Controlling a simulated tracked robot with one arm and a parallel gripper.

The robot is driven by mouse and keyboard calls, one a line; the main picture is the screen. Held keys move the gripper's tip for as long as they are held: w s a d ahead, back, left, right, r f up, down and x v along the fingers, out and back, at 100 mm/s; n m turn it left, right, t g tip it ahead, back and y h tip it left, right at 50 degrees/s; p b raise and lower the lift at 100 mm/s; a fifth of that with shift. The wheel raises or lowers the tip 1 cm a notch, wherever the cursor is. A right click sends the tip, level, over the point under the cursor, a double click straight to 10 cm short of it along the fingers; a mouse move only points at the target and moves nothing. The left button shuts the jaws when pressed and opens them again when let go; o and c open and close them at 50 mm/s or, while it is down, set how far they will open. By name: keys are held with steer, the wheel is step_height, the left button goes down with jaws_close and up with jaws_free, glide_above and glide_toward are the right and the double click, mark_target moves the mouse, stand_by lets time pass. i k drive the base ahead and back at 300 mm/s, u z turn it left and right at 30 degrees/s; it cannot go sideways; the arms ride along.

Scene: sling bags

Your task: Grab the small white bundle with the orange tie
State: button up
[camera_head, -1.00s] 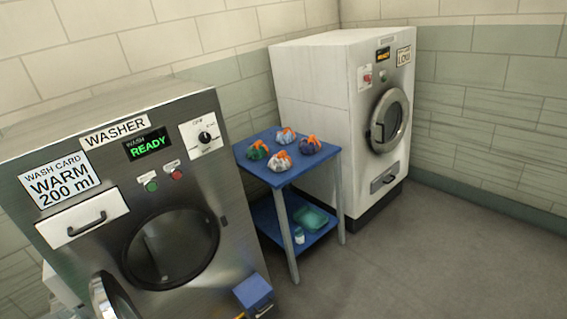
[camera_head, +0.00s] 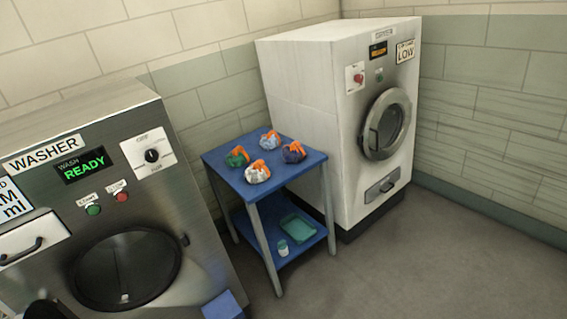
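The small white bundle with the orange tie (camera_head: 257,174) sits on the top of the blue table (camera_head: 226,172), at its front. It looks white to pale grey, with the orange tie on top. Three similar orange-tied bundles sit close by: a green one (camera_head: 236,158) to the left, a pale blue and white one (camera_head: 270,142) behind, and a dark blue-purple one (camera_head: 294,154) to the right.
A steel washer (camera_head: 150,205) reading READY stands at left, with a blue box (camera_head: 223,306) at its lower front. A white dryer (camera_head: 310,100) stands behind the table. A teal tray (camera_head: 298,228) and small white bottle (camera_head: 283,248) are on the lower shelf. Right floor is clear.

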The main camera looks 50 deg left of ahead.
mark_target(257, 172)
steer(key=u, duration=0.05)
steer(key=i, duration=2.6)
steer(key=u, duration=3.25)
steer(key=i, duration=1)
steer(key=z, duration=0.05)
